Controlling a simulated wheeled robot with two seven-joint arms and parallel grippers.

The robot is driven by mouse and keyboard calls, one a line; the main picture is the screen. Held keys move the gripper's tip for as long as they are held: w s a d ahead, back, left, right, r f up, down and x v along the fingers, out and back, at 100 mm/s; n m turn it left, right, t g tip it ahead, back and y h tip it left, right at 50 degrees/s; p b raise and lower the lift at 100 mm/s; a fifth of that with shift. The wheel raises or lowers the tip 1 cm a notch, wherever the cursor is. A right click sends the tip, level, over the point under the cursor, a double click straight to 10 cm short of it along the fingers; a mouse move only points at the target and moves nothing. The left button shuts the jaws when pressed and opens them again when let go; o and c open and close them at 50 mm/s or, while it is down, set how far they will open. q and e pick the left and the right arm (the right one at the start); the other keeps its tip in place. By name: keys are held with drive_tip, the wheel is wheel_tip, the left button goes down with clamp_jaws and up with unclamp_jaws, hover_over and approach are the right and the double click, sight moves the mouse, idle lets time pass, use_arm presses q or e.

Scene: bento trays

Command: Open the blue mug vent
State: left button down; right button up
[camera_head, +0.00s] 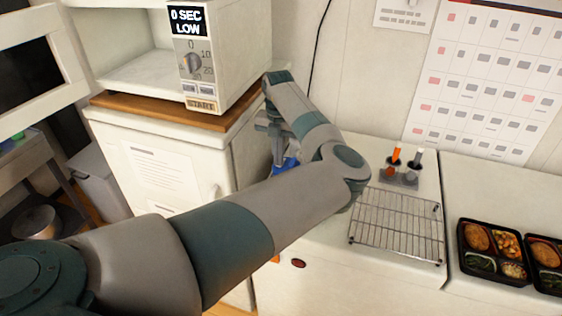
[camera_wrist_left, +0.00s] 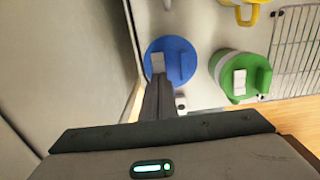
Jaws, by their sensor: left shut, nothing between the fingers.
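The blue mug (camera_wrist_left: 182,48) stands upright on the white counter, its lid seen from above in the left wrist view. A pale grey vent tab (camera_wrist_left: 158,62) sits on the lid, beside a raised blue bar. In the head view only a bit of the blue mug (camera_head: 286,165) shows behind my left arm. My left gripper (camera_wrist_left: 158,82) is shut and empty, its fingertips at the near edge of the lid by the tab. I cannot tell whether they touch it. In the head view the gripper (camera_head: 272,135) is partly hidden by my arm. My right gripper is not in view.
A green mug (camera_wrist_left: 230,62) stands close right of the blue one, a yellow mug (camera_wrist_left: 246,14) beyond. A wire rack (camera_head: 397,222), a utensil holder (camera_head: 398,176) and food trays (camera_head: 492,278) are to the right. A microwave (camera_head: 228,65) with its door open stands left.

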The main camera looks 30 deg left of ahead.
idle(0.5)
use_arm(q)
wheel_tip(320, 180, up, 7)
drive_tip(key=p, duration=0.6)
idle(0.6)
drive_tip(key=shift+s+f, duration=0.1)
drive_tip(key=shift+f, duration=0.05)
idle(0.5)
